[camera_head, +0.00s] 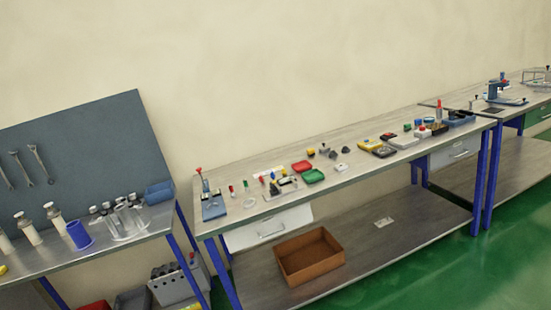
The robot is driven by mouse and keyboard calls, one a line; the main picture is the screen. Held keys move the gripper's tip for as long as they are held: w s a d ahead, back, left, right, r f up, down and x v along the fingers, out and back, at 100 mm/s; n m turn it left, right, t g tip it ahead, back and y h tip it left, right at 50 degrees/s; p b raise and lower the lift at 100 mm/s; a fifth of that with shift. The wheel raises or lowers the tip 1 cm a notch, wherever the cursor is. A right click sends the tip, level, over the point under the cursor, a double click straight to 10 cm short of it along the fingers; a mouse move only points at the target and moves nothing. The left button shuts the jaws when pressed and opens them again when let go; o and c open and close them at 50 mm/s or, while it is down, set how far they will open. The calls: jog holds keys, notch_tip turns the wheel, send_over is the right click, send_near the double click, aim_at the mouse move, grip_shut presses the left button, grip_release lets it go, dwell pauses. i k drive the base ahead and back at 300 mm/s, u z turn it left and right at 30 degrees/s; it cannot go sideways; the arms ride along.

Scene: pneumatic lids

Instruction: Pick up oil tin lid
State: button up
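My gripper is not in this view. I cannot tell which thing is the oil tin lid; the objects are far off and small. Further right on the same bench are a yellow-edged box (384,151), a white box (403,142) and a red-tipped bottle (438,109).
A left bench holds clear cylinders (122,219), a blue cup (79,235) and a blue bin (158,193); wrenches hang on a grey board (90,140). A brown box (309,257) stands on the middle bench's lower shelf. Green floor (470,265) is open at front right.

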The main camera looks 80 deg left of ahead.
aim_at(323, 147)
jog(key=u, duration=1.8)
jog(key=k, duration=0.8)
jog(key=u, duration=0.1)
jog(key=i, duration=1)
jog(key=z, duration=0.65)
jog(key=i, duration=1.4)
jog(key=z, duration=0.35)
